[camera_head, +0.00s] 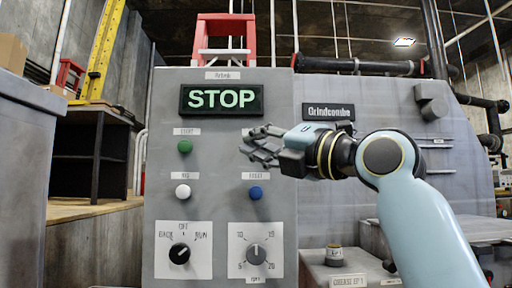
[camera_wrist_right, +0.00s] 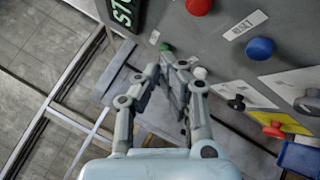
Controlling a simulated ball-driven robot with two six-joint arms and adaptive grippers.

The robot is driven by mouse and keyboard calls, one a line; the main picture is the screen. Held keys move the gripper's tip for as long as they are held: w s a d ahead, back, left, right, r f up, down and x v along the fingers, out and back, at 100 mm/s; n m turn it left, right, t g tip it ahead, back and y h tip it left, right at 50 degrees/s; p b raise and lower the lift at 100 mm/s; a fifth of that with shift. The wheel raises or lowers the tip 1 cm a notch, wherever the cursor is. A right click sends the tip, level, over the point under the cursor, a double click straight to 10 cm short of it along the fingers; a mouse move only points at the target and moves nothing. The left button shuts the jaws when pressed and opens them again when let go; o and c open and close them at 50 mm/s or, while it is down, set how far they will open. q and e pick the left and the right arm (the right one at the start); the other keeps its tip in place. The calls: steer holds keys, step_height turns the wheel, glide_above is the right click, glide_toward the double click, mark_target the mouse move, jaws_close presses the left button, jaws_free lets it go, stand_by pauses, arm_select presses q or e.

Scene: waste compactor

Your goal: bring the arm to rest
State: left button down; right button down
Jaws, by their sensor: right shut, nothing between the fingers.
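My right arm comes in from the lower right in the head view. Its gripper (camera_head: 246,146) is in front of the grey control panel (camera_head: 217,110), below the lit STOP display (camera_head: 221,99). The fingers are shut and hold nothing. In the right wrist view the gripper (camera_wrist_right: 168,62) points toward the panel, with a green button (camera_wrist_right: 166,47) and a white button (camera_wrist_right: 199,73) beyond the fingertips. A red button (camera_wrist_right: 198,6) shows there at the top; in the head view the hand seems to hide it. My left gripper is not in view.
The panel also carries a blue button (camera_head: 255,193), a mode knob (camera_head: 179,253) and a numbered dial (camera_head: 255,254). The Grindcombe machine (camera_head: 400,95) stands behind the arm. A grey cabinet (camera_head: 25,180) stands left.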

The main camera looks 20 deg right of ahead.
stand_by(0.5)
